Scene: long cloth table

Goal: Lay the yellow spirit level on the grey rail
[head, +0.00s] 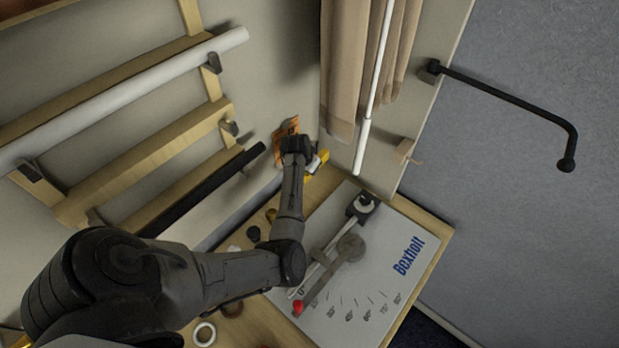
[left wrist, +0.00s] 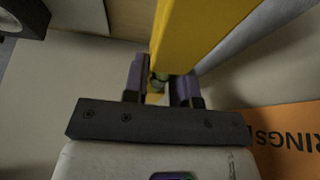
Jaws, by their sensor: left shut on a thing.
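The yellow spirit level (left wrist: 195,40) is held between the fingers of my left gripper (left wrist: 162,92) in the left wrist view, with a greenish vial showing between the fingers. In the head view only a short yellow part of the level (head: 316,164) shows beside my left gripper (head: 304,158), near the wall at the back of the table. The gripper hides the rest. I cannot clearly make out the grey rail in either view. My right gripper is not in view.
An orange box (head: 284,131) with dark lettering stands close to my left gripper and shows in the left wrist view (left wrist: 285,135). A wooden rack (head: 150,150) holds tubes. Rings (head: 204,334) lie at front.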

